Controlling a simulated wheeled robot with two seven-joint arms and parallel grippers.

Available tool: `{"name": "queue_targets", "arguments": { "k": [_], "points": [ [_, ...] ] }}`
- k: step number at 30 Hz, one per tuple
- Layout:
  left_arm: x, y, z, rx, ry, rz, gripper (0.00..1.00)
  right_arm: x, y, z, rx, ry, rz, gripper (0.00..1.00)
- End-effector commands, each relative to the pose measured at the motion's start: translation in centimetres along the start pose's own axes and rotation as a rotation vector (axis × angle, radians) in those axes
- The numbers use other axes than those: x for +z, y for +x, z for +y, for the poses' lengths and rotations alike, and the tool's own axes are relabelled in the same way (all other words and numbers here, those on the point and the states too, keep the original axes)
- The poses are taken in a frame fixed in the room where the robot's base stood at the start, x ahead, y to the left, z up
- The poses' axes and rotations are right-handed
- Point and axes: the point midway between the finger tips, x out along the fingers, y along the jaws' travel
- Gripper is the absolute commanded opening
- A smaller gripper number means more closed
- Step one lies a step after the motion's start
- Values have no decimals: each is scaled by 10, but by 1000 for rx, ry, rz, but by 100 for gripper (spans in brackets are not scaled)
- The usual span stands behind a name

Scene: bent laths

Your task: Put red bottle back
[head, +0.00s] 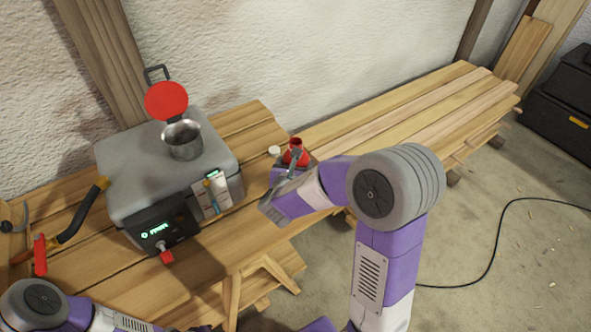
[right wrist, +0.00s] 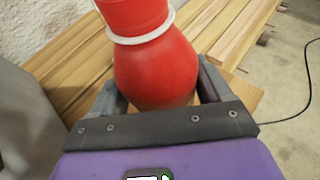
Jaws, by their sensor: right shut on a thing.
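The red bottle (head: 303,158) is at the near side of the wooden bench, right of the grey machine, partly hidden by my right gripper (head: 290,168). In the right wrist view the bottle (right wrist: 155,72) fills the space between the fingers, with a rounded body and a white ring around its neck. My right gripper (right wrist: 160,95) is shut on the bottle's body. I cannot tell whether its base touches the bench. My left arm enters at the lower left of the head view, and its gripper is out of view.
The grey machine (head: 125,185) carries a metal pot (head: 184,142) below a raised red lid (head: 166,101). A small white object (head: 274,151) is beside the bottle. Bare slatted bench (head: 400,110) extends right.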

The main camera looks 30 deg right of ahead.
Motion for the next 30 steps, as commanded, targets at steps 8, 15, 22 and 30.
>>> {"name": "queue_targets", "arguments": {
  "k": [8,15,22,30],
  "points": [
    [0,0,0,0,0,0,45,-1,1,0,0,1,-1,42],
    [0,4,-2,0,0,0,45,-5,2,0,0,1,-1,89],
    [0,4,-2,0,0,0,45,-5,2,0,0,1,0,100],
    [0,-4,2,0,0,0,45,0,-12,1,5,0,0,100]
  ]
}}
